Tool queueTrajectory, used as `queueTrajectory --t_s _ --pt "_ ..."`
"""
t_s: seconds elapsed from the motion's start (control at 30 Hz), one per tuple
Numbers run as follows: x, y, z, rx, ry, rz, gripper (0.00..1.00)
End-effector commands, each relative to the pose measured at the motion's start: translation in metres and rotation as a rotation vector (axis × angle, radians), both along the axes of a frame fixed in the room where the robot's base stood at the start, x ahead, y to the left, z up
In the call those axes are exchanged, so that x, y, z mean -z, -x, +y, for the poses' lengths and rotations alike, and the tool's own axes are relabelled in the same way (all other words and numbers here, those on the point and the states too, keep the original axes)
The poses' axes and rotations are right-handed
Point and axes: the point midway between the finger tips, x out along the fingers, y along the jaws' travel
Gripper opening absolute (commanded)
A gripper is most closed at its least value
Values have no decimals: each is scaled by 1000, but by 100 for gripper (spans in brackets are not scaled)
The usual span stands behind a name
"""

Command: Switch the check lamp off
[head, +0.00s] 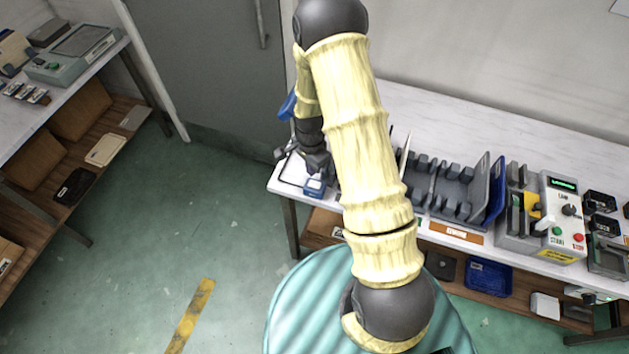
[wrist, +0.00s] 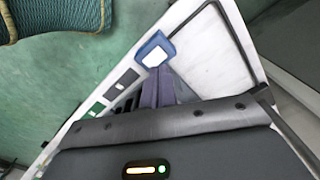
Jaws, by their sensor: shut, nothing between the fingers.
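A small blue box with a pale square face (head: 314,187) sits at the left front corner of the white bench. It also shows in the wrist view as a blue-rimmed white square (wrist: 154,50). I cannot tell for sure whether this is the check lamp or its switch, or whether it is lit. My gripper (head: 317,169) is just behind the box in the head view, pointing down. In the wrist view its fingers (wrist: 159,78) are together and empty, with their tips close to the box's edge. Whether they touch it is unclear.
A dark line (wrist: 232,35) marks the bench corner by the box. Open floor lies left. Another bench (head: 100,62) stands far left.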

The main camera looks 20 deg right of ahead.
Motion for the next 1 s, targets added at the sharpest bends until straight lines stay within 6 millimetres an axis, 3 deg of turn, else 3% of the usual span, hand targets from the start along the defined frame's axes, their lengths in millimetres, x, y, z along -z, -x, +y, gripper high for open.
queueTrajectory --t_s 0.23,0.83,1.0 --pt "-17 0 0 -2 0 1 0" --pt "-18 0 0 -3 0 0 0" --pt "-38 3 0 -69 0 -17 0"
